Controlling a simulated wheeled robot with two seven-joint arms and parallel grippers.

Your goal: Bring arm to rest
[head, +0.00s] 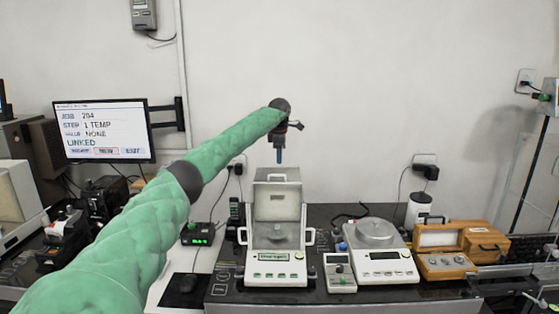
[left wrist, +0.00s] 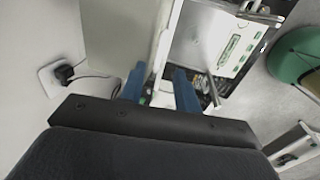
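My left arm, in a green sleeve, reaches in from the left in the head view. Its gripper (head: 281,156) points down in the air, above the back of the white draft-shield balance (head: 275,272). In the left wrist view the two blue fingers of the left gripper (left wrist: 160,74) stand apart with nothing held between them. The white balance (left wrist: 232,45) shows beyond the fingers there. My right gripper is in neither view.
A dark table carries a second balance (head: 383,268), a small handheld meter (head: 339,272) and a wooden box (head: 446,266). A monitor (head: 104,131) stands at the left and reads "LINKED". A wall outlet (head: 425,160) has a plug in it. The air right of the arm is clear.

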